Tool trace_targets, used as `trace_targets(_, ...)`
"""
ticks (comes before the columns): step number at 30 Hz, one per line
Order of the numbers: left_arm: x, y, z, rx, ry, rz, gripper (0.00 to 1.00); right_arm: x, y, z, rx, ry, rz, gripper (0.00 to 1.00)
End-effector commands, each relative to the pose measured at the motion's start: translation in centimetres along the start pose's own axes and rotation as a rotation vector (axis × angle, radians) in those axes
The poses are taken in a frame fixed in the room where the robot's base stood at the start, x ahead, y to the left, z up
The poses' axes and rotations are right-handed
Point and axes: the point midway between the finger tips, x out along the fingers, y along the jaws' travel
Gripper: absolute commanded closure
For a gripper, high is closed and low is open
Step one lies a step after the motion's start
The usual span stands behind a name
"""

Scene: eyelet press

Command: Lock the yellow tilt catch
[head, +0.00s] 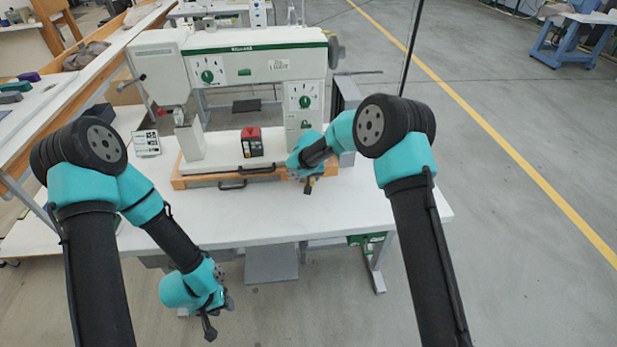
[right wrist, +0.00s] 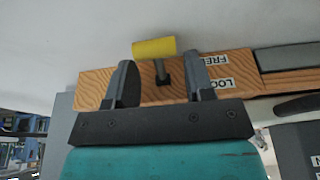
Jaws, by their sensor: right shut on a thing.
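The yellow tilt catch (right wrist: 153,48) shows in the right wrist view as a short yellow bar on a metal stem set in a wooden base (right wrist: 95,90). Labels FREE (right wrist: 213,60) and LOCK, partly covered, are beside it; the bar lies at the height of the FREE label. My right gripper (right wrist: 163,78) has its fingers on either side of the catch and is shut on it. In the head view my right gripper (head: 308,184) is at the base's right front corner and hides the catch. My left gripper (head: 212,318) hangs low before the table; its jaw gap is unclear.
The white and green press (head: 255,65) stands on the wooden base. A red and black block (head: 251,142) sits on its bed. Black handles (head: 233,184) stick out at the front. The white table top (head: 270,220) in front is clear.

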Motion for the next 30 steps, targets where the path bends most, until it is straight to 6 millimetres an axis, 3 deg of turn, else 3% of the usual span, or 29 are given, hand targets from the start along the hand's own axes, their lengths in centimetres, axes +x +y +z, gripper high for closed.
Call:
trace_targets(10, 0.0, 0.0, 0.0, 0.0, 0.0, 0.0, 0.6, 0.46, 0.1, 0.92, -0.001, -0.027, 0.005, 0.76)
trace_targets(11, 0.0, 0.0, 0.0, 0.0, 0.0, 0.0, 0.6, 0.46, 0.09, 0.93, -0.001, -0.027, 0.005, 0.5)
trace_targets(19, 0.0, 0.0, 0.0, 0.0, 0.0, 0.0, 0.6, 0.34, -0.01, 0.68, -0.002, -0.02, 0.003, 0.24)
trace_targets(30, 0.0, 0.0, 0.0, 0.0, 0.0, 0.0, 0.6, -0.26, -0.08, 0.45, -0.002, -0.014, 0.001, 0.23)
